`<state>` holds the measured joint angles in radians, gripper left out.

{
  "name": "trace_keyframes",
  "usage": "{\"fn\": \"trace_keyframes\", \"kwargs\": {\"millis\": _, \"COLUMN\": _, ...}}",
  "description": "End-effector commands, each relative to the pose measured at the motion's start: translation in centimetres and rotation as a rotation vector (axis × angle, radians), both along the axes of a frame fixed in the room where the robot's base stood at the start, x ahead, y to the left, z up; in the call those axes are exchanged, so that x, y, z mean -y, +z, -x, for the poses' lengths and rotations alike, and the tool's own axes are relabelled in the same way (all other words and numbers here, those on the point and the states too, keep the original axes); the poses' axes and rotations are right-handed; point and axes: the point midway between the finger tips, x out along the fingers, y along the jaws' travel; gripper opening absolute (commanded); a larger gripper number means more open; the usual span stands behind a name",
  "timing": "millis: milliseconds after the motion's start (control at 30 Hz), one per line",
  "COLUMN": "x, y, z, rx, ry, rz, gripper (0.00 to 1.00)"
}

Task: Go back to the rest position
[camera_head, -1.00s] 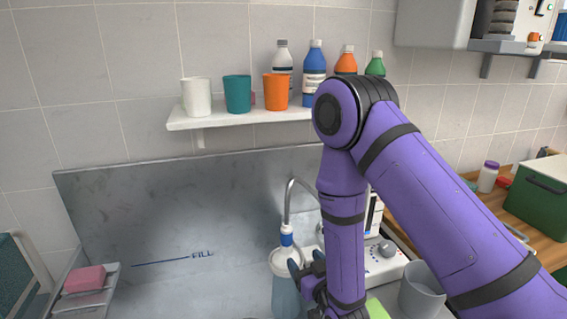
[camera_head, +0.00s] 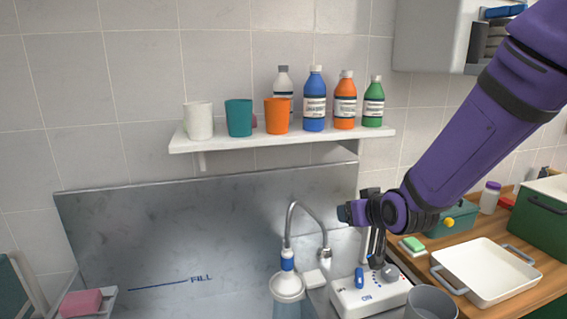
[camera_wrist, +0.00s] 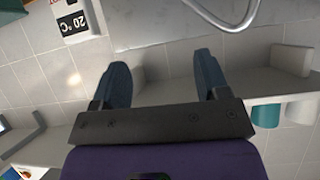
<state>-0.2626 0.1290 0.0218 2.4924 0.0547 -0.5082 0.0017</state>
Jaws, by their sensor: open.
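My gripper (camera_wrist: 160,85) is open and empty in the wrist view, its two dark blue fingers apart with the wall and shelf behind them. In the head view my purple arm comes in from the upper right and bends at the wrist above the white control box (camera_head: 368,294). The gripper's fingers are hard to make out there. Nothing is held.
A wall shelf (camera_head: 230,142) holds several cups and bottles. A pink sponge (camera_head: 81,303) lies at the lower left. A grey cup (camera_head: 432,303), a white tray (camera_head: 487,272) and green boxes (camera_head: 545,208) stand at right. The metal splashback (camera_head: 150,235) is clear except for a FILL line.

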Motion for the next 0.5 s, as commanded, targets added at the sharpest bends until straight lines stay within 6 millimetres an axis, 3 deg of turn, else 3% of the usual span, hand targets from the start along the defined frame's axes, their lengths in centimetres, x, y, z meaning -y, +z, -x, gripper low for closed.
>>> {"fn": "trace_keyframes", "kwargs": {"millis": 33, "x": 0.9, "y": 1.4, "z": 0.6, "rx": -0.014, "ry": -0.011, "rz": 0.003, "gripper": 0.68}}
{"fn": "trace_keyframes", "kwargs": {"millis": 267, "x": 4.4, "y": 5.5, "z": 4.6, "rx": -0.133, "ry": -0.055, "rz": 0.031, "gripper": 0.68}}
{"fn": "trace_keyframes", "kwargs": {"millis": 500, "x": 7.8, "y": 9.2, "z": 10.2, "rx": -0.256, "ry": -0.102, "rz": 0.057, "gripper": 0.68}}
